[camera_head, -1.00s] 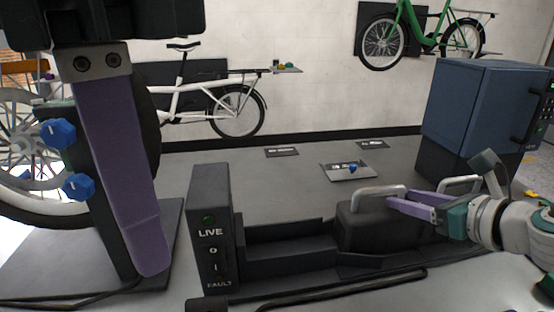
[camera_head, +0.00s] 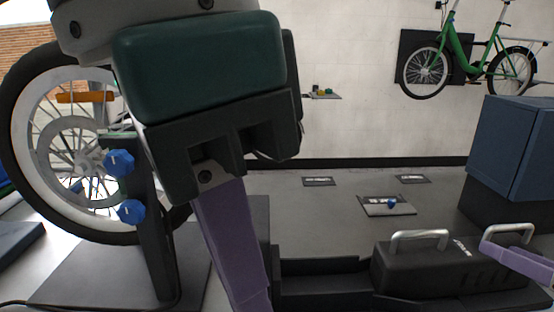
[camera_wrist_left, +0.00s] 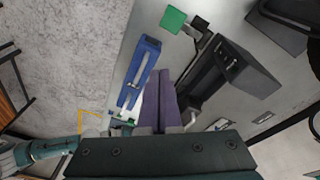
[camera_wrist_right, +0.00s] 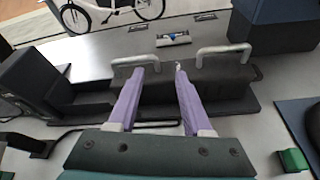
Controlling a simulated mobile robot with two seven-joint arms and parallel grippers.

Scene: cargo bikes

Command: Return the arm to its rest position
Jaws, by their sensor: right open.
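My left gripper (camera_head: 245,290) is large in the left of the head view, with a purple finger pointing down. In the left wrist view its two purple fingers (camera_wrist_left: 160,90) lie side by side with nothing between them. My right gripper (camera_wrist_right: 155,75) is open and empty, its fingers spread over the black battery case with silver handles. In the head view a purple finger (camera_head: 510,258) of it shows at the right edge, near the right handle. The case (camera_head: 445,270) sits in the black dock (camera_head: 320,285); its left handle (camera_head: 420,235) is free.
A wheel (camera_head: 70,140) and a stand with blue knobs (camera_head: 120,163) are close behind my left gripper. A blue cabinet (camera_head: 515,145) stands at the right. A tray with a blue item (camera_head: 388,205) lies behind the case. A green bike (camera_head: 465,55) hangs on the wall.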

